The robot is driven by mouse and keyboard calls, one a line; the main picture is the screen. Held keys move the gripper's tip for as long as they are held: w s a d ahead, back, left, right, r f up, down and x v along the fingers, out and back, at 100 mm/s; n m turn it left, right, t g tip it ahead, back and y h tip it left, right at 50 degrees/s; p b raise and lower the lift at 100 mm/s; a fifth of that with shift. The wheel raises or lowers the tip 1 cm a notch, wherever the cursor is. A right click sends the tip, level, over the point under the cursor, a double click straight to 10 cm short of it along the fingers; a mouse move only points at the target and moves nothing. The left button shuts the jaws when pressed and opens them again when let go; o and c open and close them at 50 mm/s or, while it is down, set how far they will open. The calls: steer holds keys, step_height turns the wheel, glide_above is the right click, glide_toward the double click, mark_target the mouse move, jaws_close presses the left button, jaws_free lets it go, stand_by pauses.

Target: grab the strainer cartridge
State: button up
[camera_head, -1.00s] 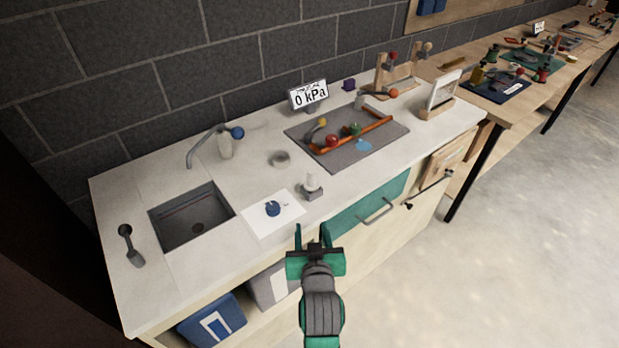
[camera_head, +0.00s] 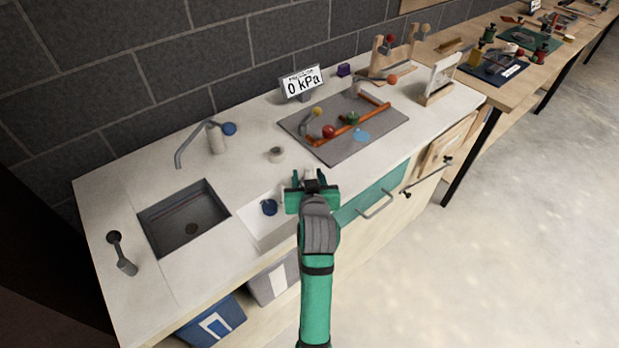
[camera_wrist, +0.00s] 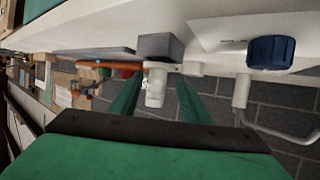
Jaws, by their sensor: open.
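What looks like the strainer cartridge, a small white cylinder (camera_wrist: 155,88), stands on a grey block (camera_wrist: 160,46) on the counter. In the wrist view it appears between the two green fingers of my gripper (camera_wrist: 158,98), with a gap on each side. I cannot tell how far ahead of the fingertips it is. In the head view my gripper (camera_head: 309,178) is over the counter's front part, open and empty. It hides the block and nearly all of the cartridge there.
A blue knobbed part (camera_head: 269,207) lies on a white sheet (camera_head: 262,232) left of my gripper. A grey mat (camera_head: 345,152) with orange pipes lies beyond it. A sink (camera_head: 190,222), a tap (camera_head: 190,143) and a pressure display (camera_head: 302,82) are farther off.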

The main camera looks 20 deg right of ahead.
steer(key=x, duration=0.5)
steer(key=shift+d+r, duration=0.2)
steer(key=shift+d, duration=0.05)
steer(key=shift+s, duration=0.1)
jaws_close()
steer(key=shift+r, duration=0.1)
